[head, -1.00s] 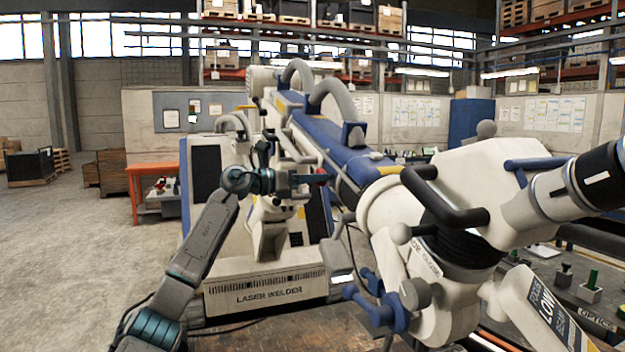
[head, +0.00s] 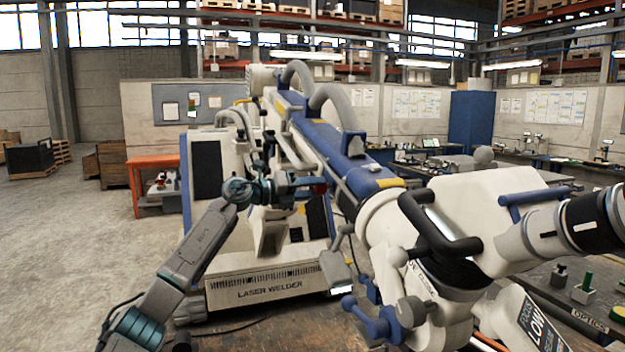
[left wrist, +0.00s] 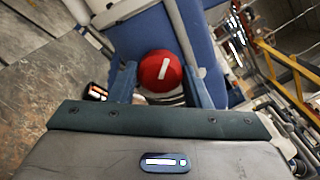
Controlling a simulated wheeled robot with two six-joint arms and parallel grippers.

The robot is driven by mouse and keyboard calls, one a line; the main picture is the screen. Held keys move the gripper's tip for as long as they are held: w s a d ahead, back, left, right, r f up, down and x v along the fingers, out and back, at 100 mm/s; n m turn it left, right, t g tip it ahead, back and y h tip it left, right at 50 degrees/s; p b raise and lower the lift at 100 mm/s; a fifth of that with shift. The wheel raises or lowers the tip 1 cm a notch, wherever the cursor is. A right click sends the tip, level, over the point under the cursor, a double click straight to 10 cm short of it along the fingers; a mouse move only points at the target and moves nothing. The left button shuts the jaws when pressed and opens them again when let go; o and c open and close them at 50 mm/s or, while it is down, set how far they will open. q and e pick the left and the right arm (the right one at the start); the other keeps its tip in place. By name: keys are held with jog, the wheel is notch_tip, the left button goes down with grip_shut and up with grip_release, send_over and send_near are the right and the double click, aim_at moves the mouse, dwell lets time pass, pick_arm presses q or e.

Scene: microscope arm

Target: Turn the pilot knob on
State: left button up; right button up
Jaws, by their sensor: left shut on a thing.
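The pilot knob is a round red cap with a white line, and it shows in the left wrist view (left wrist: 161,71). The line runs nearly upright in that picture, tilted slightly. My left gripper (left wrist: 158,82) is shut on the knob, one blue-grey finger on each side. In the head view, my left gripper (head: 312,182) reaches in from the left to the side of the blue and white machine arm (head: 345,165). Only a sliver of the red knob (head: 320,188) shows there. My right gripper is not in view.
The white body marked LASER WELDER (head: 268,285) stands behind my left arm. The white head with black handles (head: 440,225) fills the right side. A bench with small parts (head: 570,300) is at the lower right. The floor at the left is open.

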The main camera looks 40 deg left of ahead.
pick_arm(q)
jog(key=shift+n+p, duration=4.9)
jog(key=shift+p, duration=0.1)
jog(key=o, duration=1)
